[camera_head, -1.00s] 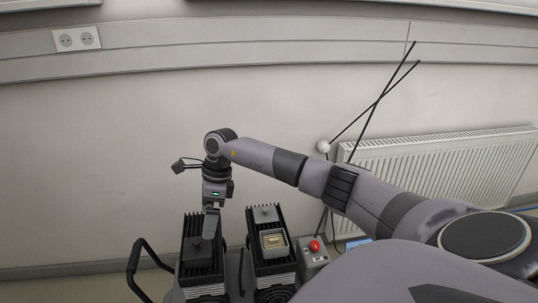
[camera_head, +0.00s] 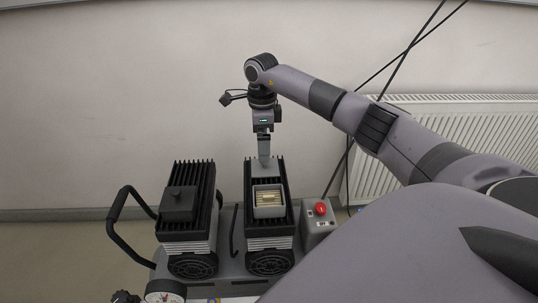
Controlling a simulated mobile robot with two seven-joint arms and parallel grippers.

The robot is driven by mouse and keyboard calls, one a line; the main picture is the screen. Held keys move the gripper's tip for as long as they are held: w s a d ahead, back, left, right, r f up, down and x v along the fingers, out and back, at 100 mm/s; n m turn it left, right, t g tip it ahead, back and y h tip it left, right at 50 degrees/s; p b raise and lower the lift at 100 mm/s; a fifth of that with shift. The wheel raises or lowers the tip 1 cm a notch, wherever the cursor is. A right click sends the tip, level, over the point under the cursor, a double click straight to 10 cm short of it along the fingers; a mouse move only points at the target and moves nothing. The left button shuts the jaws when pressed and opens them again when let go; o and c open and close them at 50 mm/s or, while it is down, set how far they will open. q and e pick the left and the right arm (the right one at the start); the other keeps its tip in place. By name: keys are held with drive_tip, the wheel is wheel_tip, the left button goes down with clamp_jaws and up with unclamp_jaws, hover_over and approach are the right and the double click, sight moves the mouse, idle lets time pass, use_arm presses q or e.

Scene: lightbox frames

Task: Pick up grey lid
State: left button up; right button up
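Two black finned machines stand side by side on a cart. The right machine (camera_head: 281,215) has a grey open-topped housing (camera_head: 268,212) with a pale beige part inside. My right gripper (camera_head: 264,157) points down at the back of this machine, just behind the open housing. The left machine (camera_head: 186,228) carries a dark, closed square cover with a small knob (camera_head: 178,202). My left gripper is out of view.
A grey box with a red button (camera_head: 320,209) stands right of the machines. A black handle (camera_head: 124,232) curves up at the left, and a gauge (camera_head: 165,292) sits at the front. A white radiator (camera_head: 450,130) is on the wall behind.

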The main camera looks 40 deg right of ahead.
drive_tip(key=f, duration=0.6)
drive_tip(key=shift+d+f+b, duration=0.35)
drive_tip(key=shift+f, duration=0.05)
drive_tip(key=c, duration=0.9)
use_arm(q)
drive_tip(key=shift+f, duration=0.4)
use_arm(e)
drive_tip(key=shift+r, duration=0.1)
